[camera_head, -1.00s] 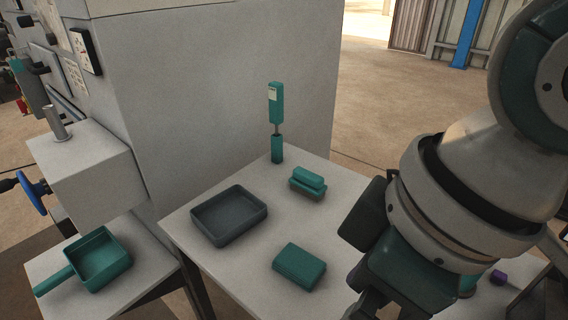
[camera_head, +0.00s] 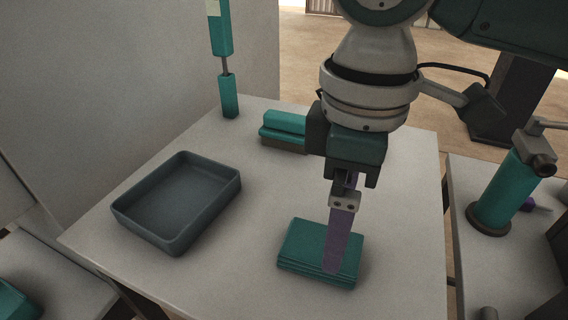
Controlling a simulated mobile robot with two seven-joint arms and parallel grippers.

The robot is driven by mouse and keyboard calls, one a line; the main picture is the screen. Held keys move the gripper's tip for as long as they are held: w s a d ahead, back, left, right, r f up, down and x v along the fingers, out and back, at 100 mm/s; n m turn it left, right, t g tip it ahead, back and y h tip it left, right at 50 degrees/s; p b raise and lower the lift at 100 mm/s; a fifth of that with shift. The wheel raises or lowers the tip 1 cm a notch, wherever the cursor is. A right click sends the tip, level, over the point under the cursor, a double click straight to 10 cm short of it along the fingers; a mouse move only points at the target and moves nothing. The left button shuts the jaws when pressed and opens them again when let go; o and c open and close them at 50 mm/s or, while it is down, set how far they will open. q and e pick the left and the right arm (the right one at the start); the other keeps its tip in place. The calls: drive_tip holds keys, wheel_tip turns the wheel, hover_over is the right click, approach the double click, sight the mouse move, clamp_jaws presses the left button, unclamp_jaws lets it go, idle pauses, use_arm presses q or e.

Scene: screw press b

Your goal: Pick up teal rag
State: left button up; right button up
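The teal rag (camera_head: 304,246) is a folded, layered square lying flat on the light table, low centre in the head view. My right gripper (camera_head: 338,262) points down over it from above. Its purple finger overlaps the right part of the rag's top in the picture. I see the fingers in line, so I cannot tell how far apart they are or whether they touch the rag. The rag appears to rest on the table. My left gripper is not in view.
A dark grey tray (camera_head: 124,215) stands to the left of the rag. A teal block-like item (camera_head: 284,124) lies behind it, partly hidden by my gripper. A tall teal tool (camera_head: 229,96) stands at the back. A teal cylinder (camera_head: 507,190) stands on a surface at the right.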

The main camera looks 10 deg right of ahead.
sight(321, 249)
wheel_tip(321, 249, down, 5)
drive_tip(key=shift+s+d+b, duration=0.1)
drive_tip(key=shift+d+b, duration=0.05)
drive_tip(key=shift+b, duration=0.3)
drive_tip(key=c, duration=1.2)
